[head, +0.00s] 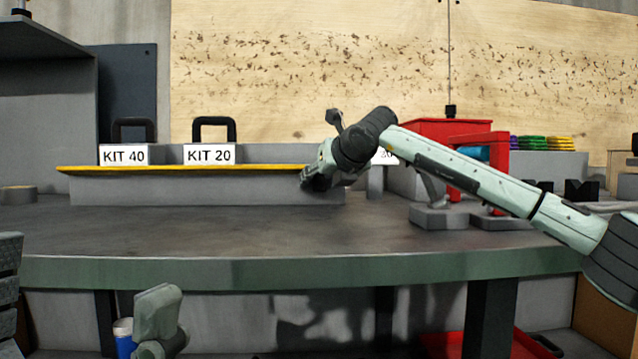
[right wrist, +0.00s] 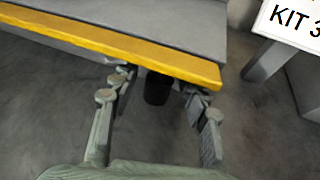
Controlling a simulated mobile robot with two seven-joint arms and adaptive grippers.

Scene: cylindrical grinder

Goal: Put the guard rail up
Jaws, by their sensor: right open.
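A long yellow rail (head: 180,169) runs along the front of the grey raised shelf at the back of the bench. I take it for the guard rail. It lies level, and it also crosses the top of the right wrist view (right wrist: 120,47). My right gripper (head: 316,181) is at the rail's right end. In the right wrist view its fingers (right wrist: 158,105) are spread, with a short dark cylinder (right wrist: 157,88) between them, just below the rail. I cannot tell whether they touch it. A grey-green part of mine, perhaps the left gripper (head: 158,318), shows at the lower left; its fingers are not clear.
Bins labelled KIT 40 (head: 124,155) and KIT 20 (head: 209,155) stand behind the rail. A red machine frame (head: 450,128) stands right, partly behind my right arm. The bench top (head: 180,232) in front is clear. A blue-and-white container (head: 122,338) is below the bench.

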